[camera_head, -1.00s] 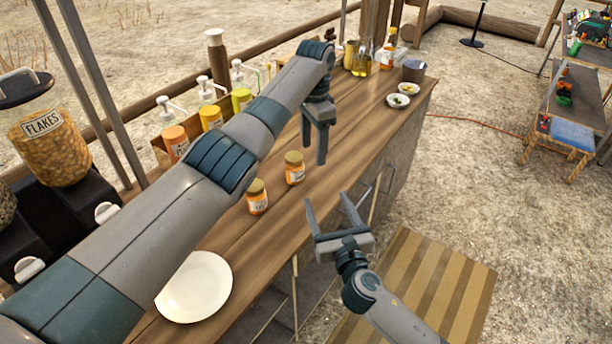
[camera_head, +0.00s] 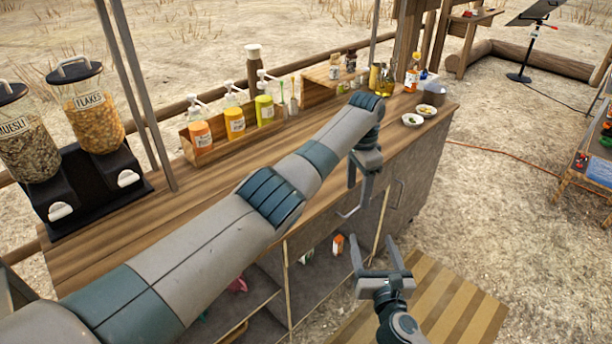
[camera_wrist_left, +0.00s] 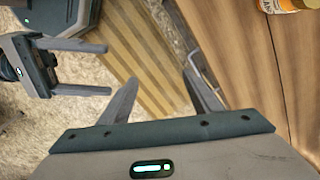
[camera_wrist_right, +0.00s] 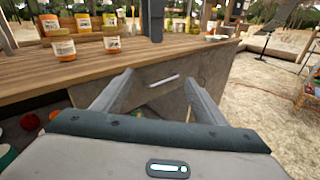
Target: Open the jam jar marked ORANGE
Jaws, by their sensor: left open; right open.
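Two small jars with orange contents and pale labels, a left one (camera_wrist_right: 64,50) and a right one (camera_wrist_right: 113,45), stand upright on the wooden counter in the right wrist view. I cannot read either label. In the head view my left forearm hides them. Part of an orange jar (camera_wrist_left: 282,4) shows at the top right of the left wrist view. My left gripper (camera_head: 358,195) is open and empty, pointing down by the counter's front edge. My right gripper (camera_head: 376,252) is open and empty, lower, in front of the counter and away from the jars.
Pump bottles (camera_head: 234,121) stand in a wooden rack along the counter's back. Cereal dispensers (camera_head: 95,115) are at the left, small bowls (camera_head: 412,120) at the far right end. A drawer handle (camera_wrist_right: 162,81) juts from the counter front; open shelves (camera_head: 265,285) lie below.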

